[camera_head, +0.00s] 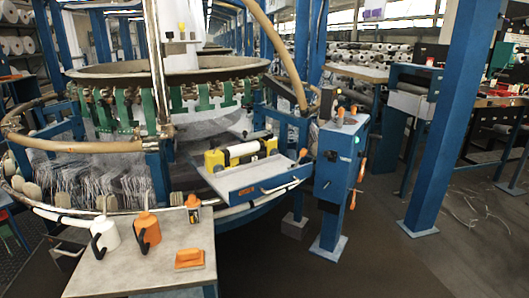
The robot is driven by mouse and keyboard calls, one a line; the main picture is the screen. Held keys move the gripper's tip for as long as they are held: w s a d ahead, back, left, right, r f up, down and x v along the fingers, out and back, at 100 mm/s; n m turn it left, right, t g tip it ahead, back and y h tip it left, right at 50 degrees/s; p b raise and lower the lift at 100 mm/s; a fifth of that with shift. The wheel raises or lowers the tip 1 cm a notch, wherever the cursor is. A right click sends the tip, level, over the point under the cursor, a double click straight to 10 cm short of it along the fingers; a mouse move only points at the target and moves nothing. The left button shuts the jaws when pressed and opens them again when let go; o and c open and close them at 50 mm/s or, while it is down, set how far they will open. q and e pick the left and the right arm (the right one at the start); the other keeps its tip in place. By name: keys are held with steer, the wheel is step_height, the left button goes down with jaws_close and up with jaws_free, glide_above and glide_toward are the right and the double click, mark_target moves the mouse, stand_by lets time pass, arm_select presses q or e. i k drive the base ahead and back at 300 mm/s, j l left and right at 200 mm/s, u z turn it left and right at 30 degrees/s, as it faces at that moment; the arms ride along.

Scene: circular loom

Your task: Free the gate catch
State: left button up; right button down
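The circular loom (165,70) fills the left half of the view, with a large round top ring and green straps hanging below it. At its front is a blue-edged panel (232,178) with a pale bar handle (280,187) along its front edge. An orange-tipped knob (303,153) stands at the panel's right corner. I cannot tell for sure which part is the gate catch. A blue control box (338,160) on a post stands just right of the panel, with orange levers (361,168) on its side. Neither of my grippers is in view.
A blue column (450,120) stands at right. The floor (370,255) between is clear.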

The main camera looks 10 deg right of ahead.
mark_target(303, 152)
steer(key=i+l+u, duration=0.25)
steer(key=i+l, duration=0.35)
steer(key=i+l+u, duration=0.3)
steer(key=i+l, duration=0.75)
steer(key=l, duration=0.1)
